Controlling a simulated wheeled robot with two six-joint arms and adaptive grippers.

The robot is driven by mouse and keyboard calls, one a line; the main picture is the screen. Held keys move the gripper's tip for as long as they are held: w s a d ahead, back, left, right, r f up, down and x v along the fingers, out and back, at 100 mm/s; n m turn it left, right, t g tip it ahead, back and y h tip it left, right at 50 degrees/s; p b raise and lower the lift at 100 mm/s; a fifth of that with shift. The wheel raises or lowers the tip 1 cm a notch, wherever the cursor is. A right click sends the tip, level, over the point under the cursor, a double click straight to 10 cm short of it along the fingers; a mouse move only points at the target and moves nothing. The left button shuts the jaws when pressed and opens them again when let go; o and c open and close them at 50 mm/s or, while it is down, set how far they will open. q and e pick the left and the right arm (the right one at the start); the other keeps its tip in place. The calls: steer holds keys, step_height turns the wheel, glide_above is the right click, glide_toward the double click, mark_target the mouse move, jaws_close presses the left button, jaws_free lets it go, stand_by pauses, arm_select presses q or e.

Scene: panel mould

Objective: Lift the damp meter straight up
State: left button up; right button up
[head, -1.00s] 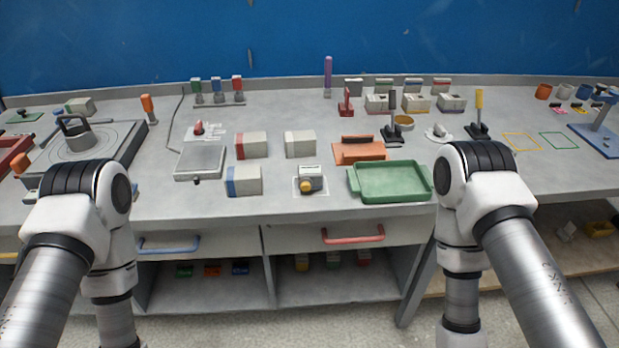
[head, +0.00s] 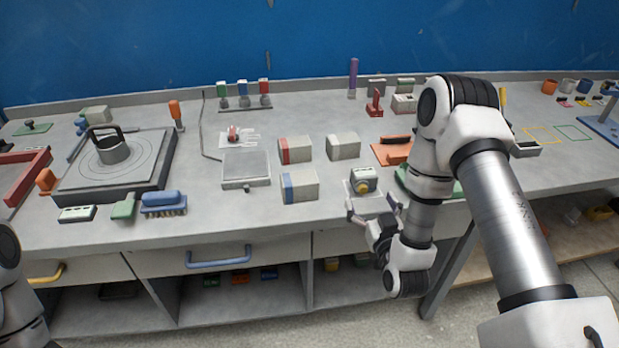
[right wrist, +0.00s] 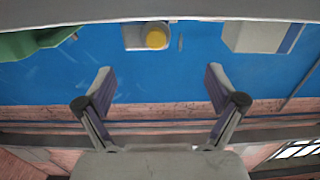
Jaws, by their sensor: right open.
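The damp meter appears to be the small pale device with a yellow round end (head: 363,180), on a light square patch near the bench's front edge. It also shows in the right wrist view as a pale block with a yellow disc (right wrist: 146,37). My right gripper (head: 374,208) is open and empty at the front edge, just in front of the meter and apart from it. In the right wrist view both spread fingers (right wrist: 159,80) show, with the meter beyond them and nothing between. My left gripper is out of view.
A blue-ended block (head: 301,187) stands left of the meter. A green tray (head: 457,189) lies close on the right, partly hidden by my right arm. A grey scale-like plate (head: 246,168) is further left. Drawers (head: 190,262) lie below the bench edge.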

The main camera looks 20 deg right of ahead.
mark_target(368, 179)
steer(key=w+d, duration=0.1)
steer(key=w+d+r, duration=0.1)
steer(key=shift+w+d+p, duration=0.1)
steer(key=shift+d+p, duration=0.2)
steer(key=shift+p, duration=0.05)
steer(key=x, duration=0.1)
steer(key=p+x, duration=0.1)
steer(key=x, duration=0.3)
steer(key=shift+w+a+f, duration=0.15)
steer(key=shift+a+f, duration=0.05)
steer(key=shift+a, duration=0.05)
steer(key=shift+d+f, duration=0.1)
steer(key=shift+d, duration=0.15)
steer(key=shift+c, duration=1)
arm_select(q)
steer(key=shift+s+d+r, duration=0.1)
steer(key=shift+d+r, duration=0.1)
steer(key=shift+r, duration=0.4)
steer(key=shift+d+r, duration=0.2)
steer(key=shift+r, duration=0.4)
arm_select(e)
steer(key=c, duration=1.4)
